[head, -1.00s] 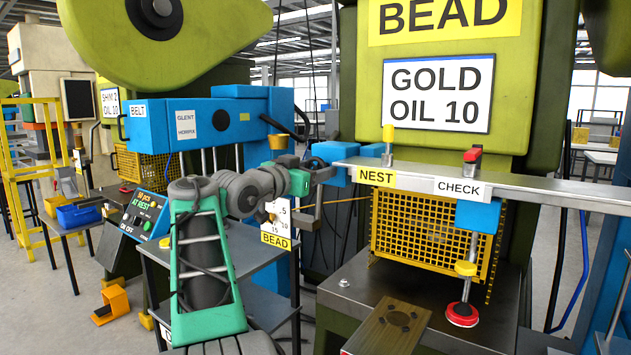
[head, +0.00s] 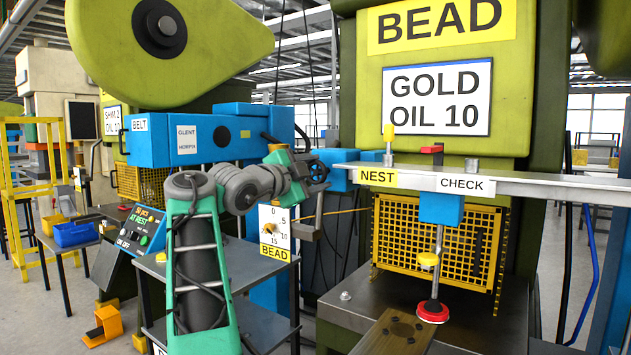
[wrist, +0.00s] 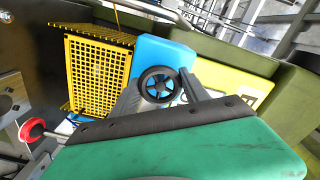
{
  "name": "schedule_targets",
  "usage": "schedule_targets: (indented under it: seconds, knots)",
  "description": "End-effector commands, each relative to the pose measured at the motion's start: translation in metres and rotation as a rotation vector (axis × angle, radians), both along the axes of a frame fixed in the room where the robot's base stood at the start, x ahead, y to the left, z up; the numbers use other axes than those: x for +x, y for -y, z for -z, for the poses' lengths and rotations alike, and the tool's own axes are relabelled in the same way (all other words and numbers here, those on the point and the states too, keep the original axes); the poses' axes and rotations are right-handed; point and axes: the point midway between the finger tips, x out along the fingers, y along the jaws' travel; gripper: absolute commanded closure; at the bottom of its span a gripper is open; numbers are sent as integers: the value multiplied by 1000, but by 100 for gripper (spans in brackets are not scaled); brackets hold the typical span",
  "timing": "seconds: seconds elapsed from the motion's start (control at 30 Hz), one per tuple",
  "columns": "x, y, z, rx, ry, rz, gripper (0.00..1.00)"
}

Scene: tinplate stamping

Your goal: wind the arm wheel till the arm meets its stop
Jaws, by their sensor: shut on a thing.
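The arm wheel (wrist: 159,86), a small black spoked handwheel, sits between the fingers of my gripper (wrist: 157,90) in the wrist view, in front of a blue block (wrist: 163,55). My gripper is shut on it. In the head view my gripper (head: 322,168) is at the left end of the steel rail (head: 555,175); the wheel is hard to make out there. The sliding arm is a blue carriage (head: 440,208) with a red suction cup (head: 432,312) below. It hangs between the NEST label (head: 377,178) and CHECK label (head: 466,185). A yellow-topped pin (head: 388,135) stands at NEST.
A yellow mesh guard (head: 435,245) stands behind the carriage. A wooden block (head: 395,330) lies below the cup. A grey shelf stand (head: 265,320) and a BEAD gauge plate (head: 274,233) are left of the rail. The blue BELT housing (head: 155,140) is behind my arm.

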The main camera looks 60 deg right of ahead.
Motion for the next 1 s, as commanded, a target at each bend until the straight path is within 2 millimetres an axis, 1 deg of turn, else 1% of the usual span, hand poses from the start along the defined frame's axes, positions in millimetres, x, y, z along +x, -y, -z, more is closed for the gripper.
schedule_targets:
  seconds: [0.03,0.6,0.8,1.0]
  knots:
    - [0,0,4,-6,43,0,87]
    - [0,0,2,-86,552,2,87]
    - [0,0,2,-106,676,2,87]
    - [0,0,1,-116,749,1,87]
